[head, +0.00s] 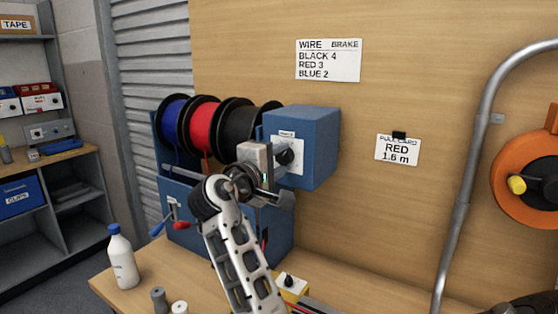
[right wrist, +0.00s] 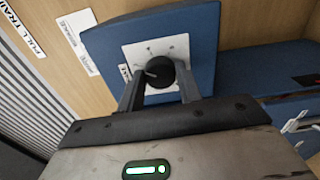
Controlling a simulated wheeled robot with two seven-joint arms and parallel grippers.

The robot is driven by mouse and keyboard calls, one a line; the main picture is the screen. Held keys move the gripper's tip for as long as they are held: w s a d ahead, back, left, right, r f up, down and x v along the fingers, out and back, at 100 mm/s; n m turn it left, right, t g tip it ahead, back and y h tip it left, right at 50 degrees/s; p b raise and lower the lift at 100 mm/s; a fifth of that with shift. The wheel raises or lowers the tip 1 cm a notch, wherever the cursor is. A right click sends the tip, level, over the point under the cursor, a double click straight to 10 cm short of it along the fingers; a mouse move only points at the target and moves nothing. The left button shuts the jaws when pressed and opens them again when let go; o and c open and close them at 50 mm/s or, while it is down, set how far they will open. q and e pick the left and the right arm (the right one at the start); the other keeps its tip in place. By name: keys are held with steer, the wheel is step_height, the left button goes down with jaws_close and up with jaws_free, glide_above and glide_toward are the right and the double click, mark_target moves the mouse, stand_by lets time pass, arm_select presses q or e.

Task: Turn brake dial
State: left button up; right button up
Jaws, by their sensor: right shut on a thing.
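The brake dial is a black round knob (right wrist: 160,72) on a white plate (right wrist: 135,52) on the blue box; in the right wrist view a pale pointer mark shows on it. In the head view the knob (head: 284,157) shows just right of my gripper. My right gripper (right wrist: 160,88) is shut on the knob, with one finger on each side of it. It also shows in the head view (head: 278,160), in front of the blue box (head: 318,140). The wire and brake card (head: 328,60) on the wall reads black 4, red 3, blue 2. My left gripper is not in view.
Blue, red and black wire spools (head: 205,125) stand left of the box. The pull card (head: 397,149) reads red 1.6 m. A white bottle (head: 122,258) and small grey pieces (head: 159,300) stand on the bench at front left. A metal pipe (head: 465,180) and orange reel (head: 520,180) are at right.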

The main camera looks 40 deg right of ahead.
steer(key=shift+n, duration=0.6)
steer(key=o, duration=1)
steer(key=shift+a, duration=0.15)
steer(key=shift+a, duration=0.3)
arm_select(q)
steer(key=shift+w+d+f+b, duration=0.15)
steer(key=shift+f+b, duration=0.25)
steer(key=shift+b, duration=0.55)
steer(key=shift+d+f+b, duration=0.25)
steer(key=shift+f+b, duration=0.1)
steer(key=shift+b, duration=0.55)
arm_select(e)
steer(key=v, duration=1.5)
